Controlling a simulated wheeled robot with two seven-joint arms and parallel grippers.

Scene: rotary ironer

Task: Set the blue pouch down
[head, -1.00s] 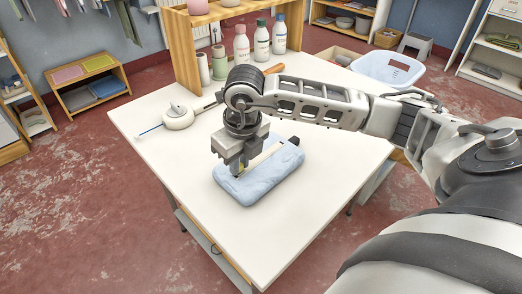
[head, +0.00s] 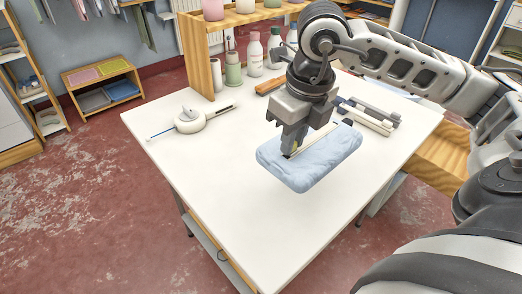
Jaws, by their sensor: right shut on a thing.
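The light blue pouch (head: 318,167) is soft-looking and lies flat, right of the middle of the white table (head: 215,185) in the head view. My right gripper (head: 290,150) comes down on it from above and is shut on its far-left part. The fingers hide that part of the pouch. The pouch appears to be a little above the tabletop, though I cannot tell the gap. My left gripper is not in view.
A round white device (head: 190,120) with a blue-tipped stick lies at the table's left. Grey and white bars (head: 368,117) lie behind the pouch. Several bottles (head: 254,56) stand by a wooden shelf (head: 203,60) at the back.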

